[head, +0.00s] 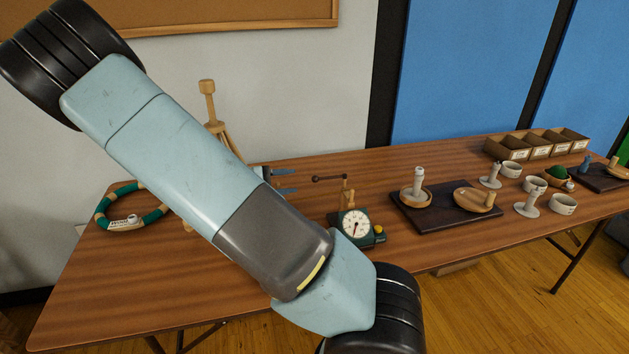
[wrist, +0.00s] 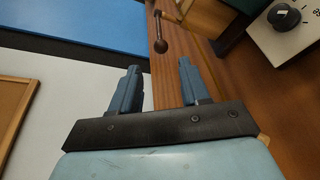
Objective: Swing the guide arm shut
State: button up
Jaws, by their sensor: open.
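The guide arm (head: 329,178) is a thin dark rod with a ball at its left end. It sticks out to the left from a wooden post (head: 348,194) on a dark green device with a round white dial (head: 355,224). In the wrist view the guide arm (wrist: 159,32) shows at the top, its ball end pointing down between and beyond my fingertips. My gripper (head: 285,181) is open and empty, just left of the ball end in the head view. In the wrist view my gripper (wrist: 158,68) has a wide gap between its blue fingers. My arm hides part of the table.
A green and wooden ring (head: 134,225) lies at the table's left, with a wooden stand (head: 208,103) behind my arm. A dark board (head: 440,218) with wooden dishes is right of the device. White cups and small boxes (head: 540,143) stand farther right. The front left of the table (head: 110,290) is clear.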

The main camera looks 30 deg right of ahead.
aim_at(318, 178)
jog(key=x, duration=1.1)
jog(key=shift+a, duration=0.1)
grip_shut()
jog(key=shift+w, duration=0.1)
